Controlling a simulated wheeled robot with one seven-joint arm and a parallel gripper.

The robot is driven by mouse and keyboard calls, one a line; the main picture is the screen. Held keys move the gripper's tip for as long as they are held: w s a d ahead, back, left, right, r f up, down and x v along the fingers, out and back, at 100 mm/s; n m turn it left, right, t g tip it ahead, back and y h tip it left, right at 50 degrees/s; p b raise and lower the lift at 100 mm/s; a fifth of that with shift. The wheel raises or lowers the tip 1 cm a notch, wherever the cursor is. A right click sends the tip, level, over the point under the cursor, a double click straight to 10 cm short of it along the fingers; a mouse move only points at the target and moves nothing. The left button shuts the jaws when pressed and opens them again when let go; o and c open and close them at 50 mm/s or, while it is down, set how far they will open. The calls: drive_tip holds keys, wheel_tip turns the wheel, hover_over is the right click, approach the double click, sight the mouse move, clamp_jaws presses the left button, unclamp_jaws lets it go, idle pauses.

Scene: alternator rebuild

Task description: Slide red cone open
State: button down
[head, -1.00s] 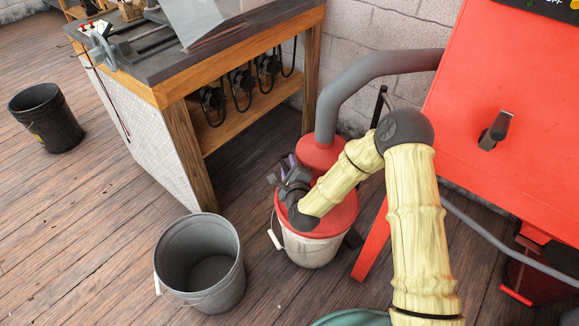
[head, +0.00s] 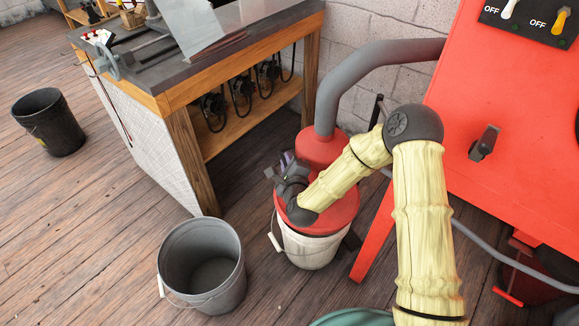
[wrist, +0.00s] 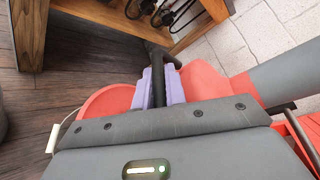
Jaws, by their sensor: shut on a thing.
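The red cone (head: 322,150) stands on the red lid of a white bucket (head: 310,247), with a thick grey hose rising from its top. My gripper (head: 287,160) is at the left side of the cone, above the lid. In the wrist view my gripper's purple finger pads (wrist: 148,88) are closed around a black bar (wrist: 158,80), with red surfaces (wrist: 205,82) on both sides. The bar ends in a dark crosspiece beyond the fingertips. Where the bar joins the cone or lid is hidden by my gripper.
A grey bucket (head: 201,265) stands left of the white one. A workbench (head: 185,105) is behind and left. A red cabinet (head: 520,130) on legs stands at right. A black bucket (head: 48,122) is far left. The wood floor between is clear.

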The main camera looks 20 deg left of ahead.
drive_tip(key=shift+s+a+r, duration=0.2)
drive_tip(key=shift+a+r, duration=0.05)
drive_tip(key=shift+r, duration=0.2)
drive_tip(key=shift+s+a+r, duration=0.2)
drive_tip(key=shift+r, duration=0.2)
drive_tip(key=shift+f, duration=0.1)
drive_tip(key=c, duration=1.5)
unclamp_jaws()
drive_tip(key=shift+o, duration=0.2)
drive_tip(key=shift+w+d, duration=0.15)
drive_tip(key=shift+d, duration=0.05)
